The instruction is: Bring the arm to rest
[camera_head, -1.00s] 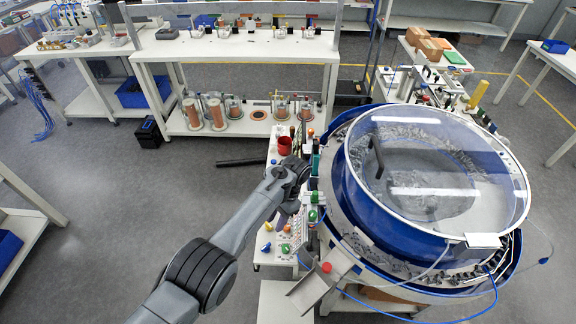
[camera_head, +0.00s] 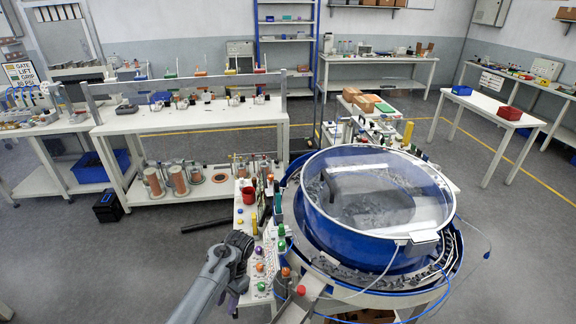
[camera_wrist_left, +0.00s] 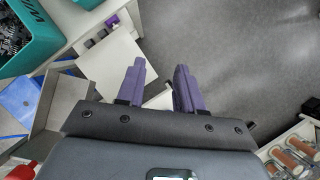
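My left arm comes in from the bottom of the head view. Its left gripper (camera_head: 236,288) hangs beside the narrow white bench, left of the bowl feeder (camera_head: 310,235), and is partly hidden by my own wrist. In the left wrist view my left gripper (camera_wrist_left: 160,68) shows two purple fingers standing apart, with nothing between them but floor and a white surface edge behind. My right gripper is not in view.
The narrow bench (camera_head: 241,213) carries small coloured parts and a red cup (camera_head: 249,195). A clear-lidded blue bowl stands close on the right. A teal bin (camera_wrist_left: 25,35) lies left of the fingers in the wrist view. Open grey floor (camera_head: 130,260) lies left.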

